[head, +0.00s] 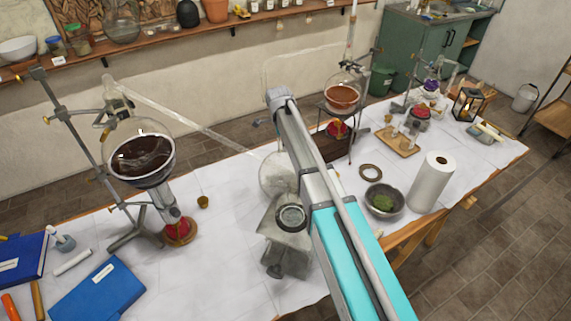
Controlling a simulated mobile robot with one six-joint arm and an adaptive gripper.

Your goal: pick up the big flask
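A big round glass flask (143,162) with dark brown liquid is at the left of the table in the head view. It sits in a ring on a grey metal stand, above a burner with a red base (179,232). A long glass tube runs from its neck down to the right, toward a clear round glass flask (274,174) at the table's middle, partly hidden by my arm. I cannot tell which flask the task means. My arm rises from the bottom right to the picture's middle, apart from the left flask. My gripper's fingers do not show.
A grey metal device (284,236) stands beside my arm. Blue books (98,292) lie at the front left. A smaller flask of reddish liquid (342,96) stands behind my arm. A paper roll (431,183) and a bowl (384,201) are at the right.

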